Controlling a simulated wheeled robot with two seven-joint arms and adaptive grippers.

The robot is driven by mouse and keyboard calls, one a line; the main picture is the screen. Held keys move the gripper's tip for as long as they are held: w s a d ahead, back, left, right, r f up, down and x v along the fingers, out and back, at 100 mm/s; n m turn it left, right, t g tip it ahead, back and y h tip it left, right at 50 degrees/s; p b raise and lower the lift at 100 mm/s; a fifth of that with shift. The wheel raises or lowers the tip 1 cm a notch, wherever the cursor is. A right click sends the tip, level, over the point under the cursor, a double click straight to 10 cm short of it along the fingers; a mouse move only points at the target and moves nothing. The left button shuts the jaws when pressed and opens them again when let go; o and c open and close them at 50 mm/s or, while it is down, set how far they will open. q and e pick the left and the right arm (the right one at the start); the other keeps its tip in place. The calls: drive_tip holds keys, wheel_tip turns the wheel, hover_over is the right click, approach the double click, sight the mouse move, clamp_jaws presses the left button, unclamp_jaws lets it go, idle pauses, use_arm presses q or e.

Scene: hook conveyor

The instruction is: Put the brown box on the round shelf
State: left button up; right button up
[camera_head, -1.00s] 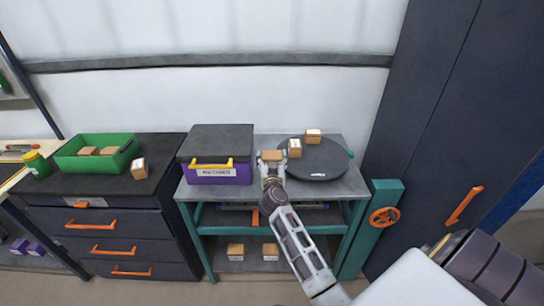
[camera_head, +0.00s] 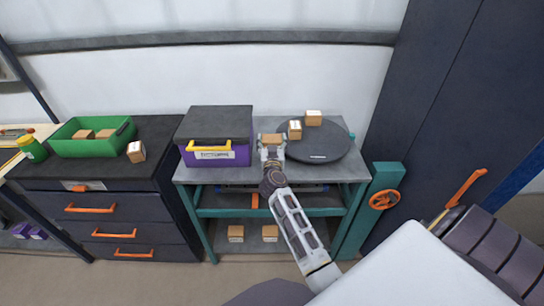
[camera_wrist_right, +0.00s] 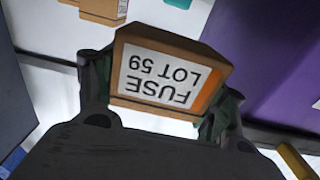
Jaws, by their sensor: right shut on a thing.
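My right gripper (camera_head: 271,150) is shut on a brown box (camera_head: 271,139) at the left of the round shelf. In the right wrist view the box (camera_wrist_right: 165,75) sits between the fingers (camera_wrist_right: 160,100), its white label reading FUSE LOT 59, upside down. The round shelf (camera_head: 325,150) is a dark disc on the grey table top. Two other brown boxes stand on it, one near its left edge (camera_head: 295,130) and one near its back (camera_head: 313,118). I cannot tell whether the held box touches the table. My left gripper is not in view.
A purple bin (camera_head: 238,155) with a dark lid and yellow handle stands left of my gripper. A green tray (camera_head: 75,145) and a loose box (camera_head: 136,152) are at the left. The shelf's front right is clear.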

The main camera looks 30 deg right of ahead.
drive_tip(key=shift+f+b, duration=1)
drive_tip(key=shift+f, duration=0.95)
drive_tip(key=shift+f+b, duration=0.85)
drive_tip(key=shift+f, duration=0.45)
drive_tip(key=shift+f+b, duration=0.3)
drive_tip(key=shift+f, duration=0.35)
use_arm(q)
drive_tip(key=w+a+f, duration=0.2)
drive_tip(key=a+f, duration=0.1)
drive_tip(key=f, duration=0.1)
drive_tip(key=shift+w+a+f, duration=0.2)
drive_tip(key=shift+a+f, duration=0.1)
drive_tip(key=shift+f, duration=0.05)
use_arm(e)
drive_tip(key=shift+f, duration=0.1)
